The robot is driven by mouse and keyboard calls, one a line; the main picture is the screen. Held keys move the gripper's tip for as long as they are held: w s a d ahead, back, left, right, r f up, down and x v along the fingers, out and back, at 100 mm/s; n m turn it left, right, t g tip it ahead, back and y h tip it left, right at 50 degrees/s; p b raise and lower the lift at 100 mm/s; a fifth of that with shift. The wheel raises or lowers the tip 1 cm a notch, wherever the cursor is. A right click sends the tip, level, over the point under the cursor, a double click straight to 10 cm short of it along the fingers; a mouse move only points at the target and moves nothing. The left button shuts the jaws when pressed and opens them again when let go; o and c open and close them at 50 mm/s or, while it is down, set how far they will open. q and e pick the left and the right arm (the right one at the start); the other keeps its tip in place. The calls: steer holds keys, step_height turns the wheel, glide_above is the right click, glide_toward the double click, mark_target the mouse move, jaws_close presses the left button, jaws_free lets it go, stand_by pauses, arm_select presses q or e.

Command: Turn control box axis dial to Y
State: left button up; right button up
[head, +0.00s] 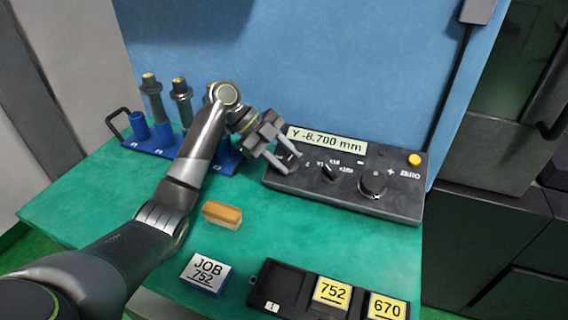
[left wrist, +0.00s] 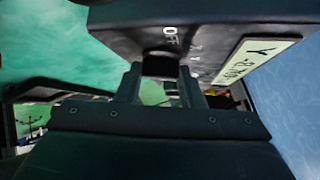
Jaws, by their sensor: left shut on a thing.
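The dark control box (head: 345,186) stands on the green bench top. Its display (head: 326,139) reads "Y -8.700 mm". My left gripper (head: 284,160) reaches to the left end of the box and is shut on the leftmost dial, the axis dial. In the left wrist view the fingers sit on either side of the dark dial (left wrist: 160,66), with the label "OFF" beside it. The fingers hide most of the dial and its pointer. A middle selector knob (head: 330,172) and a larger round knob (head: 373,183) are to the right. My right gripper is not in view.
A yellow button (head: 414,160) is at the box's right end. A blue rack (head: 150,140) with tool holders stands at the left. A blue panel (head: 330,70) rises behind.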

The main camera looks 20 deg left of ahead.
arm_select(q)
steer(key=shift+f+m+g+b, duration=0.15)
steer(key=shift+m+g+b, duration=0.2)
steer(key=shift+m, duration=0.25)
steer(key=shift+y, duration=0.3)
steer(key=o, duration=1)
steer(key=shift+w, duration=0.1)
